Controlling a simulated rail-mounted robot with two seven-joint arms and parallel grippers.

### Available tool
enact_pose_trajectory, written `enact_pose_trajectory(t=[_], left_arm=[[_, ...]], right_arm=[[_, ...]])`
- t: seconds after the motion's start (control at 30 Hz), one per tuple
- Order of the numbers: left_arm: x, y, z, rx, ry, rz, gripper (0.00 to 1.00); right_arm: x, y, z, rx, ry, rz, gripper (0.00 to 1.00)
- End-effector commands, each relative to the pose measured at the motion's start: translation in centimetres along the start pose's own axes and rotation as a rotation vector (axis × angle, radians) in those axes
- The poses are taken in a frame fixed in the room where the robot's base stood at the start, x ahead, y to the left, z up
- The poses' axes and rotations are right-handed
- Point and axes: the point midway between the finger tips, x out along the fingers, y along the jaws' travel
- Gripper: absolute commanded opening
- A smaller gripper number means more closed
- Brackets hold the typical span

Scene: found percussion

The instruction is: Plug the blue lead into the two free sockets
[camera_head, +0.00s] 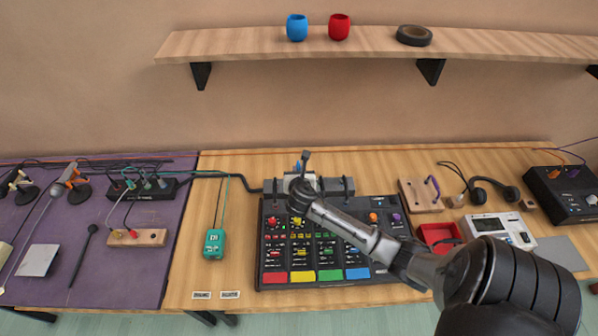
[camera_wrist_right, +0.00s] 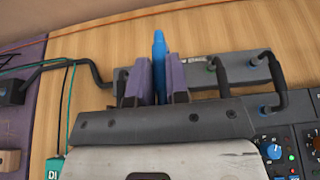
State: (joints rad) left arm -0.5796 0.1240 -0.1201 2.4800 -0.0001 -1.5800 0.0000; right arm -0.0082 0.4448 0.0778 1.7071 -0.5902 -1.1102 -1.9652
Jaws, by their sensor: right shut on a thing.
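My right gripper (camera_head: 300,174) is over the back edge of the mixer (camera_head: 329,250). In the right wrist view the gripper (camera_wrist_right: 158,82) has its two purple fingers shut on a blue plug (camera_wrist_right: 159,46), which points away from the wrist; a bit of blue (camera_head: 297,166) shows in the head view. The rest of the blue lead is hidden. A grey socket box (camera_wrist_right: 200,76) lies beyond and beside the fingers, partly covered; black leads are plugged into it. Which sockets are free I cannot tell. My left gripper is not in view.
A green DI box (camera_head: 214,243) stands left of the mixer. A wooden block (camera_head: 424,194), headphones (camera_head: 485,190), a red tray (camera_head: 438,233) and a white device (camera_head: 497,229) are to the right. A shelf (camera_head: 240,43) hangs above.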

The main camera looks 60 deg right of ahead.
Motion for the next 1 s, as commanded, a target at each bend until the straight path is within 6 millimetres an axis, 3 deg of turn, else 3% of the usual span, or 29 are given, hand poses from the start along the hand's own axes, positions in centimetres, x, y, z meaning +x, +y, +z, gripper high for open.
enact_pose_trajectory(t=[0.17, 0.2, 0.5, 1.0], left_arm=[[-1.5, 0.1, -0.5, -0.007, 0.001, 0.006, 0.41], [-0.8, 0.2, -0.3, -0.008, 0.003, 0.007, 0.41], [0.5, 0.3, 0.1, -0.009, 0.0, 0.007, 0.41], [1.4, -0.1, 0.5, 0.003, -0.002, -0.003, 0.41]], right_arm=[[-0.2, 0.0, 0.4, -0.002, 0.0, -0.001, 0.0], [0.2, 0.0, -0.5, -0.002, 0.001, 0.0, 0.0], [1.2, 0.0, -3.1, -0.002, 0.0, -0.001, 0.0], [2.1, 0.0, -5.2, 0.0, 0.0, 0.0, 0.0]])
